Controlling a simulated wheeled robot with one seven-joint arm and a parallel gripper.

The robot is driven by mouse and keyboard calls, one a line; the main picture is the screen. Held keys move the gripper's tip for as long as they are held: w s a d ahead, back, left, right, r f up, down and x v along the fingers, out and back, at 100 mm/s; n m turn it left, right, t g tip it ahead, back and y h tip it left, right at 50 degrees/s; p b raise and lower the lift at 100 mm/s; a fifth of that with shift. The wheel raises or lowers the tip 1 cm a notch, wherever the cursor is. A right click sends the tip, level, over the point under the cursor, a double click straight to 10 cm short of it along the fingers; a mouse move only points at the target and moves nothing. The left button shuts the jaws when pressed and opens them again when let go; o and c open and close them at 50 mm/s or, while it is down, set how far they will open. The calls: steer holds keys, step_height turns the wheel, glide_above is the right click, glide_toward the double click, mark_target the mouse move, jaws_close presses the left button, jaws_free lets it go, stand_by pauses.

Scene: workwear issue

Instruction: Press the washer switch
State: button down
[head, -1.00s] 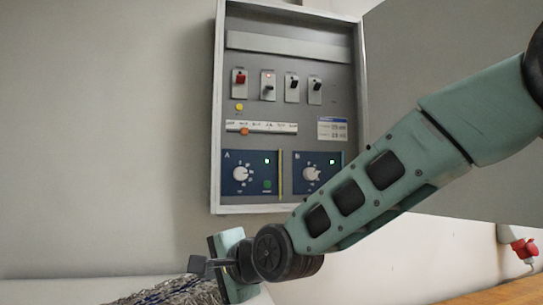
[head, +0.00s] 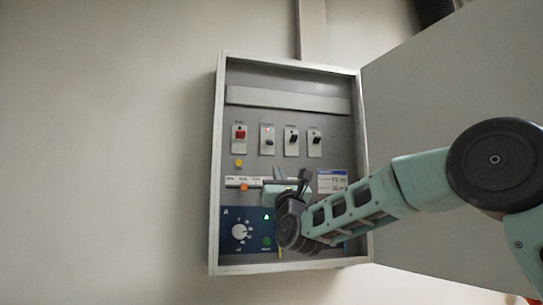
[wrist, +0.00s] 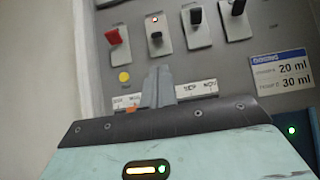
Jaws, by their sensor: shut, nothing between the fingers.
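A row of switches is mounted in the open wall cabinet (head: 215,165). From left they are a red switch (head: 239,132), a black switch with a lit red lamp (head: 268,142), and two more black switches (head: 291,136) (head: 315,137). Their small labels are too blurred to read, so I cannot tell which is the washer switch. My gripper (head: 288,185) is in front of the panel, below the switch row. In the wrist view, its shut, empty fingers (wrist: 158,86) point up toward the switch with the red lamp (wrist: 155,37), with a gap in the picture.
A yellow button (head: 239,163) and a scale strip with an orange marker (head: 244,187) lie below the switches. A blue dial panel (head: 239,231) is lower left; my arm hides most of the right one. The grey cabinet door (head: 440,100) stands open at right.

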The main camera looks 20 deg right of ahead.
mark_target(269, 143)
steer(key=shift+p+x, duration=3.8)
steer(key=shift+x, duration=1.2)
steer(key=shift+s+r+g+b, duration=0.15)
steer(key=shift+g+b, duration=0.25)
steer(key=shift+g, duration=0.3)
steer(key=shift+s+r+g+b, duration=0.15)
steer(key=shift+g+b, duration=0.25)
steer(key=shift+g, duration=0.4)
